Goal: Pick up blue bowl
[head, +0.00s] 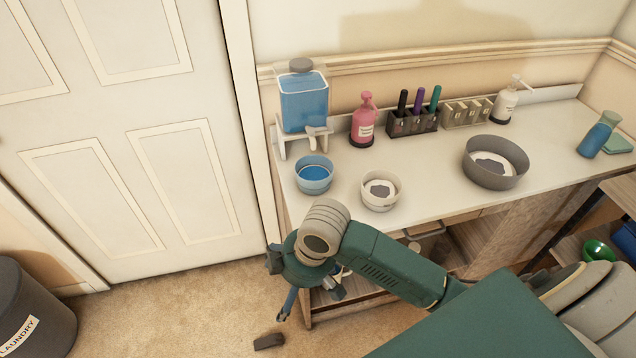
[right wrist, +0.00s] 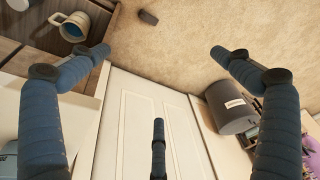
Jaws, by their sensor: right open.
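The blue bowl (head: 313,178) stands upright on the white counter (head: 440,190), at its left end in front of the blue drink dispenser, in the head view. My right gripper (head: 311,288) hangs in front of the counter, lower than its top and apart from the bowl. In the right wrist view my right gripper (right wrist: 160,62) is open, its blue fingers spread wide with nothing between them. The blue bowl does not show in that view. My left gripper is not in view.
A small white bowl (head: 380,191) stands right of the blue bowl; a larger grey bowl (head: 510,178) is farther right. The dispenser (head: 303,105) and a pink bottle (head: 363,122) stand behind. A mug (right wrist: 76,21) shows in the wrist view. A dark block (head: 268,342) lies on the carpet.

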